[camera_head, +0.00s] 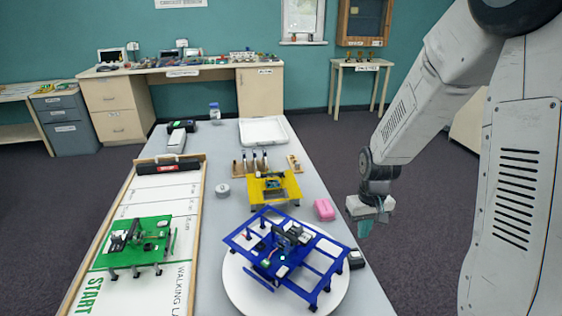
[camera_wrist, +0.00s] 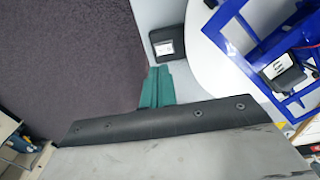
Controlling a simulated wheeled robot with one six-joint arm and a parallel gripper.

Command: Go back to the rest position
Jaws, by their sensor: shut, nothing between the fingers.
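My gripper (camera_head: 364,228) hangs just off the right edge of the grey table, pointing down, with its teal fingers together and nothing between them. In the wrist view the teal fingers (camera_wrist: 156,88) also show closed, over the table's edge. A blue four-legged frame (camera_head: 285,254) with electronics on it stands on a round white turntable (camera_head: 238,290) to the left of the gripper. A small black box (camera_head: 356,259) sits at the table's right edge, below the gripper in the picture; it also shows in the wrist view (camera_wrist: 167,42).
A pink block (camera_head: 324,209) lies near the table's right edge. A yellow frame (camera_head: 274,188), a green frame (camera_head: 138,243) on the walking lane and a white tray (camera_head: 263,131) share the table. Dark carpet (camera_head: 412,262) right of the table is clear. Benches line the wall.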

